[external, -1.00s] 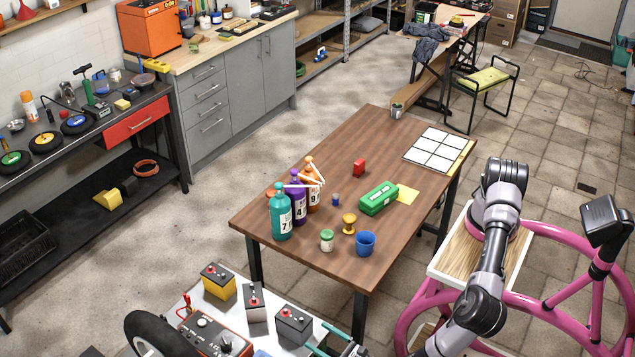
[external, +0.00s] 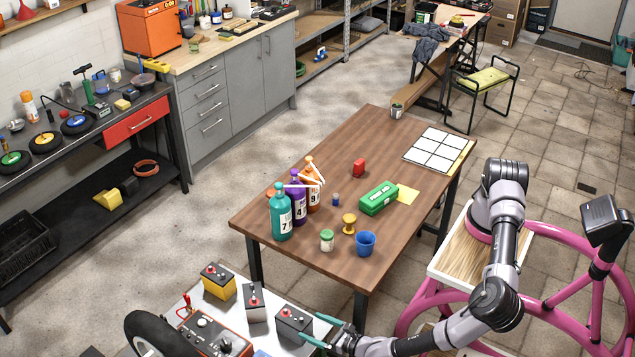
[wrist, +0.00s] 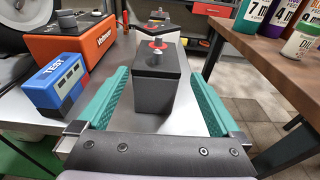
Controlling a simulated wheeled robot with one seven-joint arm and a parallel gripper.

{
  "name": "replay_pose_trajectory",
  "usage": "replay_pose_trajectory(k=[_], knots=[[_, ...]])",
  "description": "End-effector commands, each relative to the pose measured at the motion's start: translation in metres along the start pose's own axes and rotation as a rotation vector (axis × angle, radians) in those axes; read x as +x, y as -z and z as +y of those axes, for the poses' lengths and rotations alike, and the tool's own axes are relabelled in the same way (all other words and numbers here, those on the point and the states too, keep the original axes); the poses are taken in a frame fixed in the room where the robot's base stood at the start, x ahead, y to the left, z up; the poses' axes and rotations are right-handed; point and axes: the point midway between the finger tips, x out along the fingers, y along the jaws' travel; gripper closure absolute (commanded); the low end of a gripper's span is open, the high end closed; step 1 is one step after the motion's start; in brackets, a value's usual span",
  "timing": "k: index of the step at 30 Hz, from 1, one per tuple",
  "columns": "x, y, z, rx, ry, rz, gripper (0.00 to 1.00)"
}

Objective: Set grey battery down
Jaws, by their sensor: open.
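A dark grey battery (external: 293,322) with a red cap on top stands upright on the white worktop at the bottom of the external view. In the wrist view the battery (wrist: 157,85) stands between the two teal fingers of my gripper. My gripper (external: 308,325) is open, with a visible gap between each finger and the battery's sides. The battery's underside is hidden. Another, lighter grey battery (external: 255,306) and a yellow battery (external: 219,287) stand on the same worktop, farther left.
An orange charger (wrist: 70,40) and a blue tester (wrist: 58,82) sit to the left in the wrist view. A black wheel (external: 150,338) stands beside the worktop (external: 190,295). The wooden table (external: 300,250) with bottles is close by on the right.

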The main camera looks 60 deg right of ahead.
Motion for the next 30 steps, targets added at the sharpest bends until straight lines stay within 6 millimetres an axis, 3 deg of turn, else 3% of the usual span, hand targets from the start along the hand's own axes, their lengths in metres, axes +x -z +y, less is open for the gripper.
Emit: replay_pose_trajectory(k=[3,10,18,25,26,30], knots=[[0.020,0.001,0.000,-0.001,0.001,-0.001,0.00],[0.037,-0.001,0.002,-0.001,0.000,-0.001,0.00],[0.075,-0.003,0.004,-0.001,0.000,-0.001,0.00],[0.079,-0.003,0.005,-0.001,-0.001,-0.001,0.00],[0.079,-0.003,0.005,-0.001,-0.001,-0.001,0.04],[0.079,-0.003,0.005,-0.001,-0.001,-0.001,0.57]])
